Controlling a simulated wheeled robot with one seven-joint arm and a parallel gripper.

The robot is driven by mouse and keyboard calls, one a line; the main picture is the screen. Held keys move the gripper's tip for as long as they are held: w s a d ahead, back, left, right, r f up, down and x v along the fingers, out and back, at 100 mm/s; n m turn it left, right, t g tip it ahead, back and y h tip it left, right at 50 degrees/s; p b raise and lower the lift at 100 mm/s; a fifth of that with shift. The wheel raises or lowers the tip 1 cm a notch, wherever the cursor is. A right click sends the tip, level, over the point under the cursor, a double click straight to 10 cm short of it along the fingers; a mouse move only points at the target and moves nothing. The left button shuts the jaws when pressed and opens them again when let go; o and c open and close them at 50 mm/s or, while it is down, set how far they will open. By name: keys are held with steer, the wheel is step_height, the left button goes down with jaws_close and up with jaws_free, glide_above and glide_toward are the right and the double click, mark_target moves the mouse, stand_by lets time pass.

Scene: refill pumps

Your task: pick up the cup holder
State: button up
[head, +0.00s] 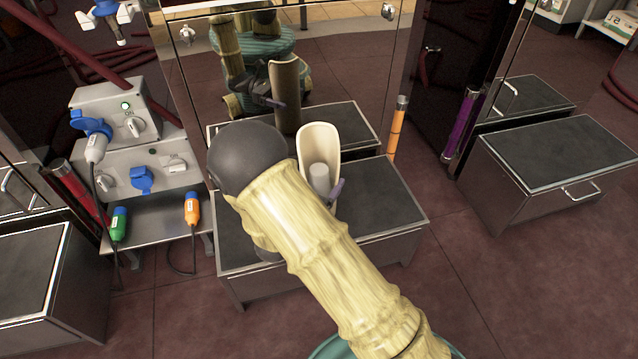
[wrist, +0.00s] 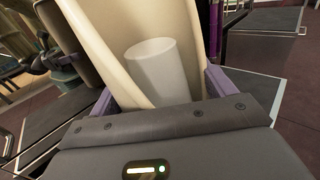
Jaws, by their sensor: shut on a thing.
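The cup holder (head: 318,138) is a tall, cream, scoop-shaped piece with a rounded top, upright in front of the mirrored panel. A pale cup (head: 319,178) stands inside it. My gripper (wrist: 158,92) has one purple finger on each side of the cup holder (wrist: 97,28) in the wrist view, shut on it. The cup also shows there (wrist: 158,72). In the head view one purple finger shows at the holder's right edge, and my arm hides its lower part. I cannot tell whether its base touches the bench.
A dark-topped metal bench (head: 385,205) lies beneath the holder. The mirrored panel (head: 345,60) close behind reflects my arm and the holder's brown back. An orange tube (head: 397,130) stands to the right, and a socket box (head: 140,165) with plugs stands left. Another bench (head: 560,160) is at right.

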mark_target(327, 146)
step_height(327, 146, up, 9)
steer(key=p, duration=0.5)
steer(key=shift+f, duration=0.2)
